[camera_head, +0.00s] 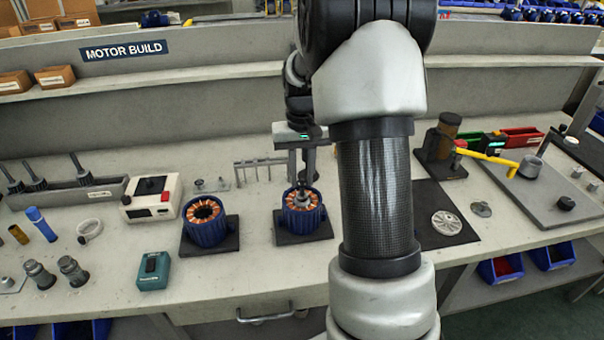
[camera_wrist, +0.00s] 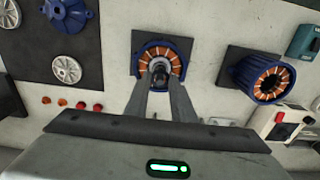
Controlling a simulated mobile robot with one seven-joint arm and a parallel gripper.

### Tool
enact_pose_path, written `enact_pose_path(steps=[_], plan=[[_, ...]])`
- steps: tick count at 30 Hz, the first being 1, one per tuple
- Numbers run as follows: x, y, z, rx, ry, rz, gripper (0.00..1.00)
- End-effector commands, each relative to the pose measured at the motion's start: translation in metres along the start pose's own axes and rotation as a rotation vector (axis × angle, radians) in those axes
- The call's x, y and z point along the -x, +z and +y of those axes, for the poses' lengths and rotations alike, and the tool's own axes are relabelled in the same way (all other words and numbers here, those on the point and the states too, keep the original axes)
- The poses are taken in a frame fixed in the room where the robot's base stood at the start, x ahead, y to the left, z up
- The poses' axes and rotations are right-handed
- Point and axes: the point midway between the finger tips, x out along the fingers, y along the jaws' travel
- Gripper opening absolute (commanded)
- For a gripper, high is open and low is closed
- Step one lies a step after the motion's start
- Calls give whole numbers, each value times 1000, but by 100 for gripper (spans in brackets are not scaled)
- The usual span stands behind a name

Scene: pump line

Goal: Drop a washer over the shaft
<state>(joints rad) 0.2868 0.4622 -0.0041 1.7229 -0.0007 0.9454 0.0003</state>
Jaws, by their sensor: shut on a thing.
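My gripper (camera_wrist: 160,88) is shut on a small grey thing that I take to be the washer, mostly hidden between the fingertips. It points down right over the centre of a blue motor housing with copper windings (camera_head: 303,214), which also shows in the wrist view (camera_wrist: 178,51). A grey shaft end (camera_head: 302,198) shows in the middle of that housing, just below the fingertips. I cannot tell whether the washer is around the shaft or just above it.
A second blue motor housing (camera_head: 204,222) stands on a dark pad to the left. A wire rack (camera_head: 259,165) stands behind. A teal box (camera_head: 154,270) and a white control box (camera_head: 150,199) are further left. A slotted metal disc (camera_head: 446,223) lies on a dark mat to the right.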

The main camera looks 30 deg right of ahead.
Motion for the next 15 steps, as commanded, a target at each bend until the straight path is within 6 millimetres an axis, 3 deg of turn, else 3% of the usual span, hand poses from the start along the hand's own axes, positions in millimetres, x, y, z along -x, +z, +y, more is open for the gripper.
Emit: enact_pose_path(steps=[11, 12, 15], plan=[[-8, 0, 0, 0, 0, 0, 10], [-8, 0, 0, 0, 0, 0, 26], [-8, 0, 0, 0, 0, 0, 43]])
